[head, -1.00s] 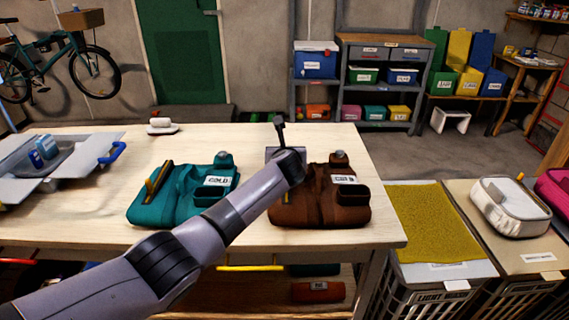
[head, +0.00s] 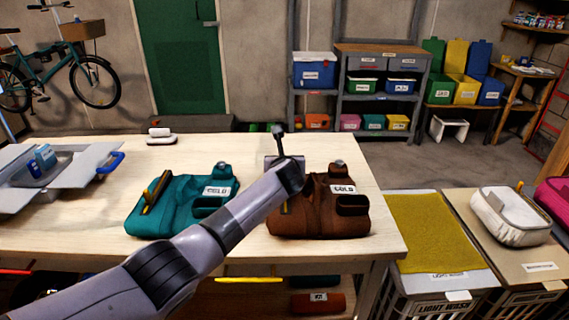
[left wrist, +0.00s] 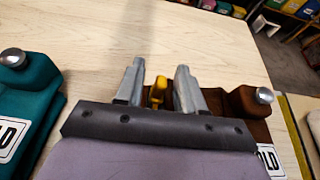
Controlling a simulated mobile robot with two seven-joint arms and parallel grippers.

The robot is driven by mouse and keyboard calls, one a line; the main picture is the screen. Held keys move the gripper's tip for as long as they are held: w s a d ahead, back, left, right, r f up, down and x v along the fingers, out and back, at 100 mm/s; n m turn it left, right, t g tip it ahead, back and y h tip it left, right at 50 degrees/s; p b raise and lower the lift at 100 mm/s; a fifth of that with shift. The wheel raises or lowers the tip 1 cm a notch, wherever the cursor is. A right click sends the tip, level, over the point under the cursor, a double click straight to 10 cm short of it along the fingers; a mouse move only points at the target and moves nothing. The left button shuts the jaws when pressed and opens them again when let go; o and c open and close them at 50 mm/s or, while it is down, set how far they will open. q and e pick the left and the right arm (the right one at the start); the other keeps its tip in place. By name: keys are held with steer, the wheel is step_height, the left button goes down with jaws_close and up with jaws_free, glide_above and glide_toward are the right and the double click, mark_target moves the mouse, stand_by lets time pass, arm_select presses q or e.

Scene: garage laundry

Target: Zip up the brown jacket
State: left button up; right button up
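The brown jacket (head: 318,222) lies folded on the wooden table, with a "COLD" label and a silver knob on it. A yellow zipper pull (left wrist: 158,90) shows in the left wrist view between the two fingers of my left gripper (left wrist: 159,88). The fingers are apart, with a narrow gap on each side of the pull. In the head view my left arm reaches across to the jacket's left edge and hides the fingers. Part of the brown jacket also shows right of the fingers in the left wrist view (left wrist: 246,103). My right gripper is in neither view.
A teal jacket (head: 172,212) with a yellow pull lies left of the brown one, partly under my forearm. An open grey box (head: 85,172) stands at the table's left. Lidded hampers (head: 432,232) stand right of the table. The table behind the jackets is mostly clear.

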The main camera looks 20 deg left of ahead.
arm_select(q)
steer(key=shift+p+v, duration=0.6)
steer(key=shift+v, duration=0.55)
steer(key=shift+p+v, duration=0.4)
steer(key=shift+v, duration=1.85)
